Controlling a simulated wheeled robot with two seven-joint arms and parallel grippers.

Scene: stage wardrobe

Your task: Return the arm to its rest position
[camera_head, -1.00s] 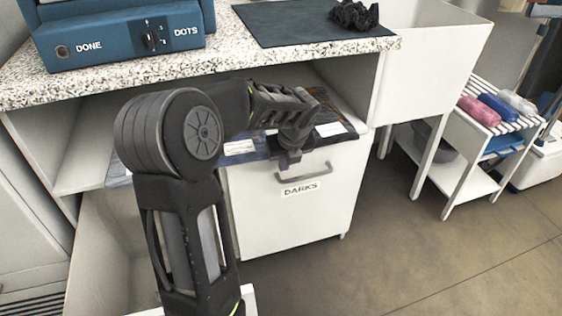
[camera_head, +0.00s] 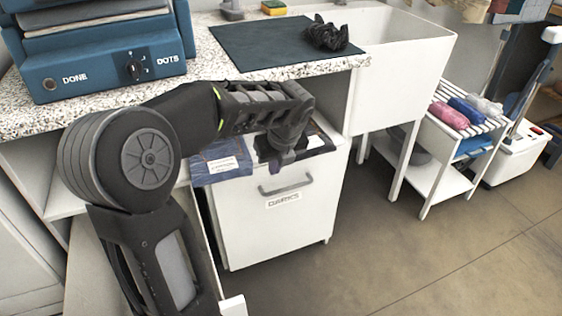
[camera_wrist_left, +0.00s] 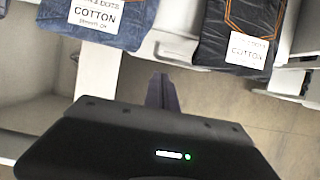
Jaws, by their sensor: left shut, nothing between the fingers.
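My left arm reaches in from the left in the head view, bent at a large round joint. My left gripper (camera_head: 279,160) points down, shut and empty, above the front of the white DARKS bin (camera_head: 303,222). In the left wrist view its closed fingers (camera_wrist_left: 162,92) show past the black housing, with nothing between them. Folded blue denim (camera_head: 219,170) and darker denim (camera_head: 319,142), both with white labels, lie at the bin's top on either side of the gripper. My right gripper is not in view.
A speckled counter (camera_head: 215,88) above the bin carries a blue DONE/DOTS machine (camera_head: 105,70) and a dark mat (camera_head: 270,52) with crumpled black cloth (camera_head: 326,34). A white sink (camera_head: 405,70) and slatted rack (camera_head: 470,130) stand right. The floor (camera_head: 430,250) in front is open.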

